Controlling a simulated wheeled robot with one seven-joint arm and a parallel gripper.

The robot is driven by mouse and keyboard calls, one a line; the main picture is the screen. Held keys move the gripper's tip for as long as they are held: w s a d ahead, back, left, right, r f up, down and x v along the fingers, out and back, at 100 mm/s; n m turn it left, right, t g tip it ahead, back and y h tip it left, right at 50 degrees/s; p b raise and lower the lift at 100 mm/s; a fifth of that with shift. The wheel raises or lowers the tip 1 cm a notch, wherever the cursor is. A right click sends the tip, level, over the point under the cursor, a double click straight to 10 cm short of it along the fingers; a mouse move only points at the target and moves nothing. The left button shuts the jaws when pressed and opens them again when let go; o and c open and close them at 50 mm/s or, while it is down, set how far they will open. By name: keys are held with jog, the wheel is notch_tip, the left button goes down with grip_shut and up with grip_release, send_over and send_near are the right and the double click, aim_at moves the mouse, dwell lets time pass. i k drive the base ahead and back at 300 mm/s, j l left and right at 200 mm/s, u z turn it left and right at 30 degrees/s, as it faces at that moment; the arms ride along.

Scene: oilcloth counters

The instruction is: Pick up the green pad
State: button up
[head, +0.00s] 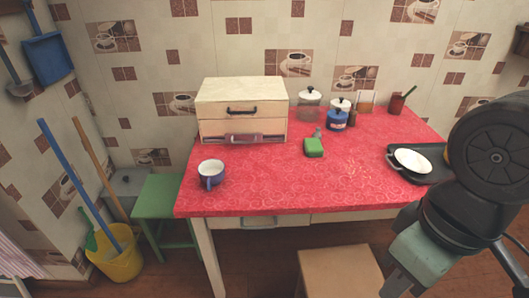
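The green pad (314,149) is a small block lying on the red oilcloth of the table (275,185), near the middle. A small grey thing (318,132) stands just behind it, and I cannot tell what it is. My arm fills the right side of the head view and runs off the lower edge, well to the right of the pad. The fingers of my gripper do not show.
A cream box with a drawer (242,92) stands left of the pad. A blue mug (211,172) is near the front left. Jars (310,105) stand behind; a dark tray with a white dish (411,161) lies right. A stool (340,270) stands before the table.

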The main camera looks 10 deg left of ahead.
aim_at(313, 147)
jog(key=j, duration=0.75)
jog(key=i+j+u, duration=0.15)
jog(key=j, duration=0.55)
jog(key=i+j+u, duration=0.1)
jog(key=i+j, duration=0.7)
jog(key=i, duration=0.1)
